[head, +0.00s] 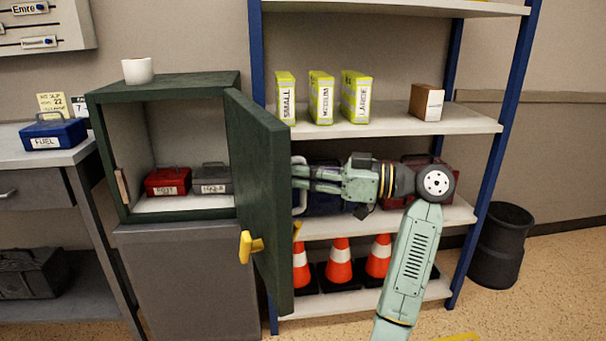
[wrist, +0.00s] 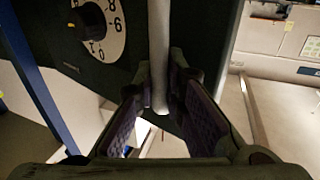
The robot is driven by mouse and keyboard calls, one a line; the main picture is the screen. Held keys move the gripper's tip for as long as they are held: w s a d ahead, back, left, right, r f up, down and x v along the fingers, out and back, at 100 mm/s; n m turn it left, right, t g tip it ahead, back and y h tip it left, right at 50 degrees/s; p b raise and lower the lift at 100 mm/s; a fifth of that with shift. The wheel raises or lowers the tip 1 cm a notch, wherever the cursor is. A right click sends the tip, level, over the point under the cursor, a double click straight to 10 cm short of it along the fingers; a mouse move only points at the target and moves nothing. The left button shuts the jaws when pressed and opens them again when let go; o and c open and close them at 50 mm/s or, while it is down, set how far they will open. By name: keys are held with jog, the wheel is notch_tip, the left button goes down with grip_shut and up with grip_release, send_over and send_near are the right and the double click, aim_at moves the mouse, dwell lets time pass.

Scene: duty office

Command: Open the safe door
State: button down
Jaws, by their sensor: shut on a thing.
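The dark green safe (head: 190,85) stands on a grey cabinet, and its door (head: 262,185) is swung wide open toward me. A pale bar handle (head: 299,204) is on the door's outer face and also shows upright in the wrist view (wrist: 159,45). My gripper (head: 302,176) reaches in from the right and is shut on this handle; the fingers (wrist: 161,85) sit on both sides of the bar. A numbered dial (wrist: 98,25) is beside the handle. Inside the safe are a red box (head: 167,182) and a dark grey box (head: 212,180).
A white mug (head: 138,70) stands on the safe. The blue-framed shelf (head: 480,124) behind my arm holds yellow packs (head: 321,98), a brown box (head: 426,102) and orange cones (head: 340,265). A black bin (head: 500,245) is at the right. A desk (head: 95,150) is at the left.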

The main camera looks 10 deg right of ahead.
jog(key=shift+d+f, duration=0.1)
jog(key=shift+d, duration=0.25)
jog(key=shift+w, duration=0.1)
jog(key=c, duration=1.6)
grip_release()
jog(key=shift+c, duration=0.2)
jog(key=v, duration=1.2)
